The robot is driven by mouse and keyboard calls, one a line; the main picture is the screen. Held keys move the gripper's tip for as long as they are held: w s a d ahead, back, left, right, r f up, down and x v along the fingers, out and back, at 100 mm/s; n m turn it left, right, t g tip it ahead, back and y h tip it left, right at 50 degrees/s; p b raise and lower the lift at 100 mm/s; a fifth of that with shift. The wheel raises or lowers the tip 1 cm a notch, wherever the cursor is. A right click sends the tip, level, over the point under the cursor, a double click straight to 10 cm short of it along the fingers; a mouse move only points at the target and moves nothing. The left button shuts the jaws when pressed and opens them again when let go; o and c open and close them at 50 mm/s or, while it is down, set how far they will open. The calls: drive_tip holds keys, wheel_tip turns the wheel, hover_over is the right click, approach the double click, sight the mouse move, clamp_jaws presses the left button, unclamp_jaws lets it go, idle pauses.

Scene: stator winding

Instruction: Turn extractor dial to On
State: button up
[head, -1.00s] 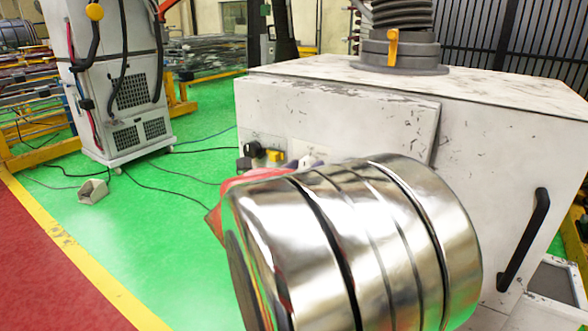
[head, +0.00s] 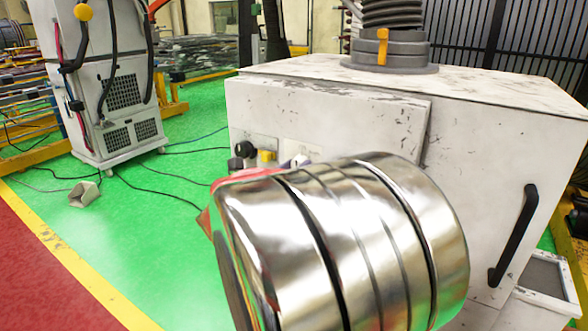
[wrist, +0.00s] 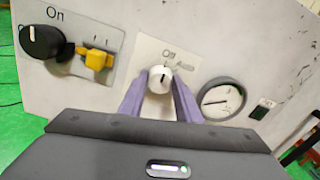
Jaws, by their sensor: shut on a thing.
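My gripper (wrist: 161,84) has two purple fingers, one on each side of a small round white dial (wrist: 160,77) with a dark pointer line. It is shut on this dial. The plate around it bears the word "Off" and another word I cannot read surely. The pointer stands roughly upright in the wrist view. In the head view, my shiny arm hides most of the panel, and only a bit of the white dial (head: 299,160) shows beside a purple finger. I cannot tell from any label whether this white dial is the extractor dial.
Left of the dial are a yellow switch (wrist: 96,59) and a black knob (wrist: 41,42) under the word "On". A round gauge (wrist: 221,99) and a small dark switch (wrist: 262,109) sit to the right. The white cabinet (head: 480,160) has a black handle (head: 513,236).

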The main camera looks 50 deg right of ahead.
drive_tip(key=shift+m, duration=0.4)
drive_tip(key=shift+f+m, duration=0.15)
drive_tip(key=shift+m, duration=8.45)
drive_tip(key=shift+s, duration=0.1)
drive_tip(key=o, duration=1.1)
drive_tip(key=shift+c, duration=0.2)
drive_tip(key=shift+a, duration=0.15)
drive_tip(key=s+a, duration=0.1)
drive_tip(key=a, duration=1.2)
drive_tip(key=shift+a, duration=0.25)
